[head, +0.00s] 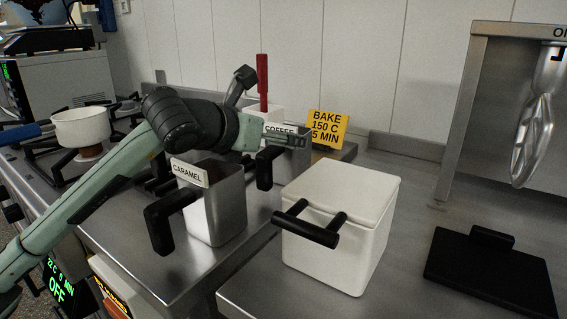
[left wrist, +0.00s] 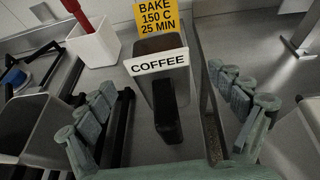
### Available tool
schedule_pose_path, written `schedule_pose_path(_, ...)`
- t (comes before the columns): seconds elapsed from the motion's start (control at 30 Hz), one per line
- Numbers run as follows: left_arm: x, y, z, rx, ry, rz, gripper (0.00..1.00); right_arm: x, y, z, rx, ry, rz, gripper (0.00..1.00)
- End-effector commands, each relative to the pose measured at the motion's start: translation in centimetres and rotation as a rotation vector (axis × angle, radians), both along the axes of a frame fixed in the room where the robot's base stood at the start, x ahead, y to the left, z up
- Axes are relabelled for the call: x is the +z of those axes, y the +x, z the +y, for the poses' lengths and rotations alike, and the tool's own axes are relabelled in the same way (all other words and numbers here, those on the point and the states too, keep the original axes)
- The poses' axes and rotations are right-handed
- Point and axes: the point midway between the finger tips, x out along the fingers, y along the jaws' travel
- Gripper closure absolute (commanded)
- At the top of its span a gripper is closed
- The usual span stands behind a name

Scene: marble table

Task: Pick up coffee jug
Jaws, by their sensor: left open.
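The coffee jug (head: 291,168) is a grey metal container with a white COFFEE label and a black handle, standing upright behind the white lidded box. In the left wrist view the jug (left wrist: 172,43) is straight ahead, with its handle (left wrist: 167,112) pointing toward the camera. My left gripper (head: 292,139) reaches over from the left beside the jug's label and partly covers it. In the left wrist view its fingers (left wrist: 162,88) are spread wide, one on each side of the handle, with nothing held. My right gripper is not in view.
The caramel jug (head: 222,208) stands in front, left of the coffee jug. A white lidded box (head: 345,222) with a black handle stands right of it. Behind are a white holder with a red-handled tool (head: 263,83) and a yellow sign (head: 327,129). A pan (head: 80,127) sits at left.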

Motion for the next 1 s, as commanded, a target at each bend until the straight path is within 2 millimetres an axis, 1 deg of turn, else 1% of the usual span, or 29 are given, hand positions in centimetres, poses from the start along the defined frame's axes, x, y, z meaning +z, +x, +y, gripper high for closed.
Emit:
schedule_pose_path(0.03, -0.11, 0.59, -0.31, 0.0, -0.001, 0.0, 0.07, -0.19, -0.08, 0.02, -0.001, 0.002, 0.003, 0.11)
schedule_pose_path(0.13, -0.53, 1.25, -0.67, -0.001, 0.0, 0.0, 0.07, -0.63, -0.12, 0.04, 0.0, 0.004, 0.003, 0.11)
schedule_pose_path(0.37, -0.64, 1.39, -0.79, -0.002, -0.001, -0.002, 0.07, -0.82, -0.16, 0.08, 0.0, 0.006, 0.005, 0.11)
schedule_pose_path(0.4, -0.64, 1.39, -0.79, -0.002, 0.0, -0.001, 0.09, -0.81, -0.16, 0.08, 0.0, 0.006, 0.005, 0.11)
schedule_pose_path(1.0, -0.61, 1.37, -0.75, -0.001, -0.001, -0.001, 0.84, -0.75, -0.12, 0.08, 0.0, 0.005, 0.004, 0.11)
